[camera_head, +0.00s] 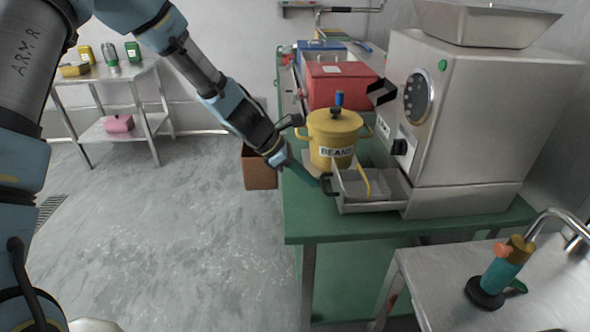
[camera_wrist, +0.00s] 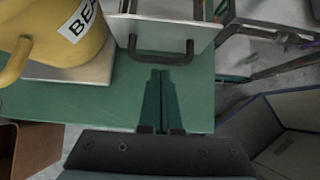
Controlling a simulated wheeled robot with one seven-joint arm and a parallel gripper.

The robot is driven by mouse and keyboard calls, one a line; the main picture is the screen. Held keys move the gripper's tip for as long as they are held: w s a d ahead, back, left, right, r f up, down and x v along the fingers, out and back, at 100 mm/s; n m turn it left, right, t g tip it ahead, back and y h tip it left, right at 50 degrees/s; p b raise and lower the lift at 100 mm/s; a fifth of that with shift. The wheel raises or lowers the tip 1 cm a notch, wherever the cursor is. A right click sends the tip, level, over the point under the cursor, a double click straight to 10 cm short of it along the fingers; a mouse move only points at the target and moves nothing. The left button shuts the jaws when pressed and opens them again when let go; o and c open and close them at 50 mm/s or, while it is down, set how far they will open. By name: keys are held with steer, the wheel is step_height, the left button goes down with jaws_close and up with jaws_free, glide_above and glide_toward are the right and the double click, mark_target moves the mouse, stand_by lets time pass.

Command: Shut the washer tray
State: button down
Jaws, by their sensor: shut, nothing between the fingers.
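The washer tray (camera_head: 372,206) is a grey metal drawer pulled out at the base of the steel grinder (camera_head: 465,120). Its dark bar handle (camera_head: 329,186) is on its outer, left end. In the wrist view the tray (camera_wrist: 205,38) is at the top, with the handle (camera_wrist: 160,58) across its near face. My gripper (camera_head: 316,182) is just outside the handle, at the left of the tray. In the wrist view its green fingers (camera_wrist: 160,76) are shut and empty, with their tips close to the handle. I cannot tell whether they touch it.
A yellow pot (camera_head: 333,137) labelled BEANS stands beside the tray, behind it in the head view. The green table (camera_head: 415,227) ends just left of the tray. A red box (camera_head: 340,83) stands farther back.

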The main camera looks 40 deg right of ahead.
mark_target(383, 182)
steer(key=shift+s+d, duration=0.2)
steer(key=shift+d, duration=0.05)
steer(key=s+d+p, duration=0.1)
steer(key=s+d, duration=0.2)
steer(key=d, duration=0.1)
steer(key=s+d+p, duration=0.1)
steer(key=s+d, duration=0.2)
steer(key=d, duration=0.2)
steer(key=s+d+p, duration=0.1)
steer(key=s+d, duration=0.2)
steer(key=d, duration=0.1)
steer(key=shift+s+d, duration=0.2)
steer(key=shift+s, duration=0.1)
steer(key=shift+s+d, duration=0.1)
steer(key=shift+s, duration=0.1)
